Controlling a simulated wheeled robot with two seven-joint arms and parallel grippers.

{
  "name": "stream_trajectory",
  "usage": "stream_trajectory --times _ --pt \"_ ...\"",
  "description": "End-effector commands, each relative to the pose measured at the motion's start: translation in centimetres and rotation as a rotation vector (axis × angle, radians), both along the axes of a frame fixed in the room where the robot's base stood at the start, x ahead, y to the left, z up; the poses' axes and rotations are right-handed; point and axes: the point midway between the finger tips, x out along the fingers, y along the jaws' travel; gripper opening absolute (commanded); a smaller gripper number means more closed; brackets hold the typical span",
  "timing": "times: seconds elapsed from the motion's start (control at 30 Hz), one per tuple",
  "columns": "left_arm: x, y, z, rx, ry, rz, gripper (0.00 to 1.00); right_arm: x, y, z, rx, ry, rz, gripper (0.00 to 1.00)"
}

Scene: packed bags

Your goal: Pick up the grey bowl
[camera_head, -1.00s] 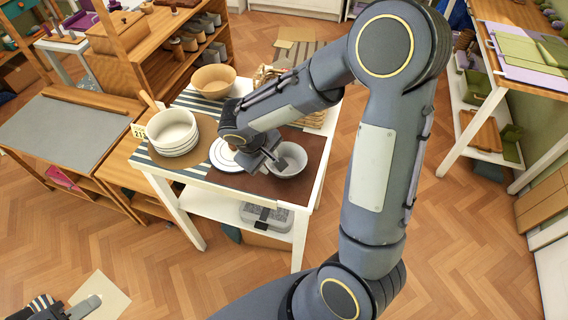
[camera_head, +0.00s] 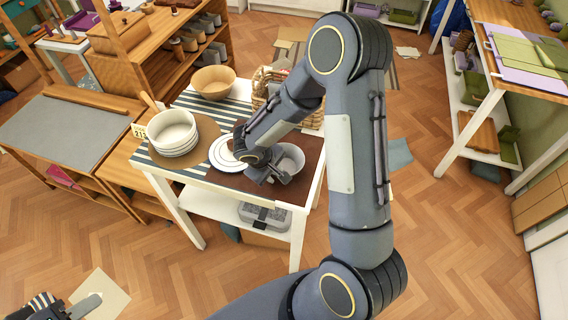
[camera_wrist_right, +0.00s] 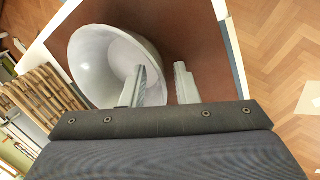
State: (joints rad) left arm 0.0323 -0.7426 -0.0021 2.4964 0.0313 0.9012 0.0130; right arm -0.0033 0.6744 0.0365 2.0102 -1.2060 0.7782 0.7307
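The grey bowl (camera_head: 293,158) sits on the brown mat at the right part of the white table, partly hidden by my right gripper. My right gripper (camera_head: 270,176) is at the bowl's near left side. In the right wrist view the bowl (camera_wrist_right: 98,58) looks pale grey and lies at the left. There my right gripper (camera_wrist_right: 163,82) has its fingers apart, one over the bowl's inside and one outside, with the rim between them. My left gripper (camera_head: 85,308) is at the bottom left corner, far from the bowl; its opening is unclear.
A white plate (camera_head: 222,158) lies just left of the bowl. A stack of white bowls (camera_head: 172,138), a tan bowl (camera_head: 213,82) and a wicker basket (camera_head: 262,88) also stand on the table (camera_head: 190,194). The floor in front is free.

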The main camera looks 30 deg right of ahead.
Motion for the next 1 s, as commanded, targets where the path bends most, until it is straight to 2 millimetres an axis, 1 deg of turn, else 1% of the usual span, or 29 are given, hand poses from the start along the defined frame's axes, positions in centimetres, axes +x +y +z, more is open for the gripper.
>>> stream_trajectory --times 0.03,0.2,0.6,0.73,0.87,0.97,1.0 --pt "0.0 0.0 0.0 0.000 0.000 0.000 0.36 0.0 0.0 0.0 0.000 0.000 0.000 0.21" --pt "0.0 0.0 0.0 0.000 0.000 0.000 0.36 0.0 0.0 0.0 0.000 0.000 0.001 0.00" --pt "0.0 0.0 0.0 0.000 0.000 0.000 0.36 0.0 0.0 0.1 -0.001 -0.001 0.001 0.00" --pt "0.0 0.0 0.0 0.000 0.000 0.000 0.36 0.1 0.0 0.5 -0.001 -0.002 0.002 0.00" --pt "0.0 0.0 0.0 0.000 0.000 0.000 0.36 0.1 0.0 1.7 -0.002 -0.005 0.000 0.00" --pt "0.0 0.0 0.0 0.000 0.000 0.000 0.36 0.1 0.0 3.5 -0.001 -0.006 0.000 0.00" --pt "0.0 0.0 -0.3 0.000 0.000 0.000 0.36 0.2 0.9 4.1 0.000 -0.008 0.005 0.00"
